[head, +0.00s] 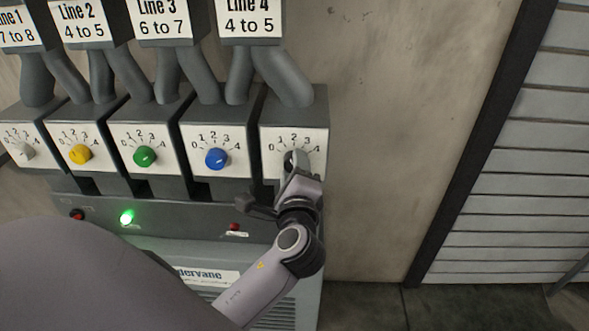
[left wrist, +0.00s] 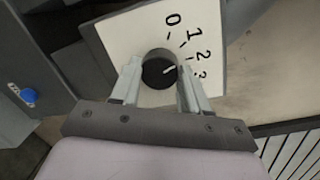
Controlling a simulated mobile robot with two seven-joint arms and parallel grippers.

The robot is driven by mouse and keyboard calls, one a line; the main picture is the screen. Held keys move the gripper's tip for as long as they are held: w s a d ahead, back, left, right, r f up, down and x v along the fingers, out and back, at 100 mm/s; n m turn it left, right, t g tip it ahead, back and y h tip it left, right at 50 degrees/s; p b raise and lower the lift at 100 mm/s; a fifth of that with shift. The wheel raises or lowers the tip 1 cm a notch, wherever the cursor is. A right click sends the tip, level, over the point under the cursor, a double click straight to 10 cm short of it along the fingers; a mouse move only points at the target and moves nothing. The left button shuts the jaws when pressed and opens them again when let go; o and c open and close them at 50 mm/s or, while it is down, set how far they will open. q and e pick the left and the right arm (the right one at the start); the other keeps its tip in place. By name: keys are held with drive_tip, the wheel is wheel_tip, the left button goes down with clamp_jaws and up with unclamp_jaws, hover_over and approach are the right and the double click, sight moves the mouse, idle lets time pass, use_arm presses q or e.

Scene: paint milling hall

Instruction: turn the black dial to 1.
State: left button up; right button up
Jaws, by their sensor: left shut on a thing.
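The black dial (head: 289,158) sits on the rightmost white panel (head: 316,141), under a printed scale from 0 to 4. My left gripper (head: 295,164) covers most of it in the head view. In the left wrist view, the round dial (left wrist: 157,74) is between the two fingers of my left gripper (left wrist: 160,84), which are shut on its sides. A short white mark on the dial points roughly towards the 2. The 0, 1, 2 and 3 show beside it; the 4 is not clear there. My right gripper is not in view.
To the left are a blue dial (head: 216,158), a green dial (head: 145,156), a yellow dial (head: 80,154) and a white dial (head: 22,151). Signs for several lines hang above; Line 4 (head: 250,18) reads 4 to 5. A green lamp (head: 126,218) glows below.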

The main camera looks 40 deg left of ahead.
use_arm(q)
drive_tip(key=shift+n, duration=1)
drive_tip(key=o, duration=1.1)
drive_tip(key=shift+c, duration=0.2)
drive_tip(key=shift+s, duration=0.1)
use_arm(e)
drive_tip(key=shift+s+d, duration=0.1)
